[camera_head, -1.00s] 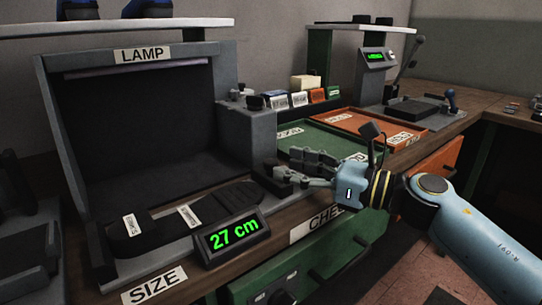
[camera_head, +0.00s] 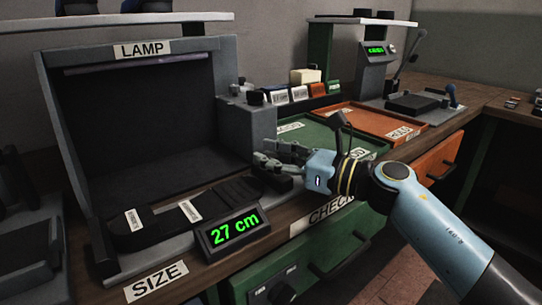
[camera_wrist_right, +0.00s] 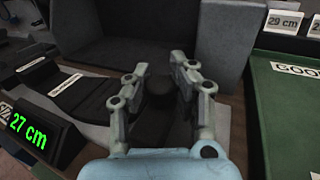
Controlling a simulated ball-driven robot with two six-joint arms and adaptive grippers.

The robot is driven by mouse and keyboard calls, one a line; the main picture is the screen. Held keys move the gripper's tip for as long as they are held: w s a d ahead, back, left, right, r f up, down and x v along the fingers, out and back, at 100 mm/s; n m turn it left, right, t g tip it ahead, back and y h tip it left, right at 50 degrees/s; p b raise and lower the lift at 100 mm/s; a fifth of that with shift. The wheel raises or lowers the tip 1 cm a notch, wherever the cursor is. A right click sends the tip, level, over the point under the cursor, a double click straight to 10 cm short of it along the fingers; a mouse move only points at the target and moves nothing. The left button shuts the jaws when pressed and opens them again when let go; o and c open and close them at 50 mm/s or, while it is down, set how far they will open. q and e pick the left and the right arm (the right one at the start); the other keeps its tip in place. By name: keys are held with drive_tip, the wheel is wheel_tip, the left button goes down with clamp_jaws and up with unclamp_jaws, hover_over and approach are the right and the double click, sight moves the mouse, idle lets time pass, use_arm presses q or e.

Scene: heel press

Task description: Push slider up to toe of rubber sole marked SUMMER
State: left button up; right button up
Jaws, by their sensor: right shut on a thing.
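A dark rubber sole (camera_head: 235,193) lies flat in the grey measuring stand under the LAMP sign, its toe toward the right. A white label (camera_head: 190,211) on it is too small to read surely. My right gripper (camera_head: 268,161) is at the right end of the stand, just beyond the toe. In the right wrist view the gripper (camera_wrist_right: 160,75) is shut on the dark round knob of the slider (camera_wrist_right: 159,93). The fingers partly hide the slider, and I cannot tell whether it touches the toe. My left gripper is not in view.
The size display (camera_head: 233,232) reads 27 cm in front of the stand. A green tray (camera_head: 318,136) and an orange tray (camera_head: 372,120) lie to the right. A grey box (camera_head: 247,130) rises behind the gripper. A green drawer (camera_head: 300,275) is below the bench edge.

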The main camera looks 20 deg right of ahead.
drive_tip(key=shift+s+a, duration=0.2)
drive_tip(key=shift+a, duration=0.4)
drive_tip(key=shift+f, duration=0.1)
drive_tip(key=shift+c, duration=0.2)
drive_tip(key=o, duration=1)
drive_tip(key=shift+s, duration=0.1)
drive_tip(key=shift+s+d, duration=0.1)
drive_tip(key=shift+d, duration=0.05)
drive_tip(key=v, duration=1.1)
drive_tip(key=shift+s+d, duration=0.15)
drive_tip(key=shift+d, duration=0.1)
